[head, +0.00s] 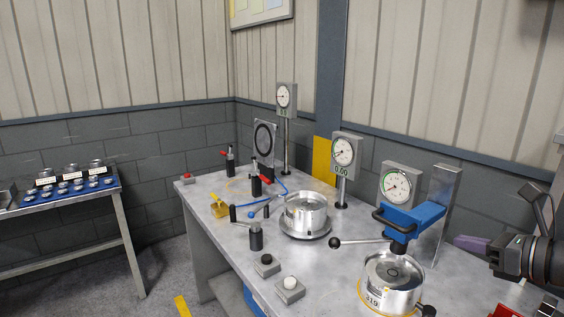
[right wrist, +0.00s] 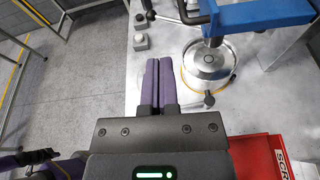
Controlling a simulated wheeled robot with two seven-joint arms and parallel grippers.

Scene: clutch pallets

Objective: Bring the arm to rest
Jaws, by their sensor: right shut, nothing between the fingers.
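My right gripper (head: 458,242) comes in from the right edge in the head view, above the metal workbench (head: 335,262). Its purple fingers lie side by side and shut in the right wrist view (right wrist: 158,62), with nothing between them. The gripper is apart from the blue press (head: 412,217) and the silver round part (head: 391,280) beneath it. In the right wrist view the silver part (right wrist: 207,66) is just right of the fingers.
A second silver round part (head: 305,212) sits mid-bench, among dial gauges (head: 344,150), black clamps and a black push button (head: 266,264). A red bin (right wrist: 262,157) is at lower right in the wrist view. A side table (head: 60,197) holds small parts at left; open floor lies between.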

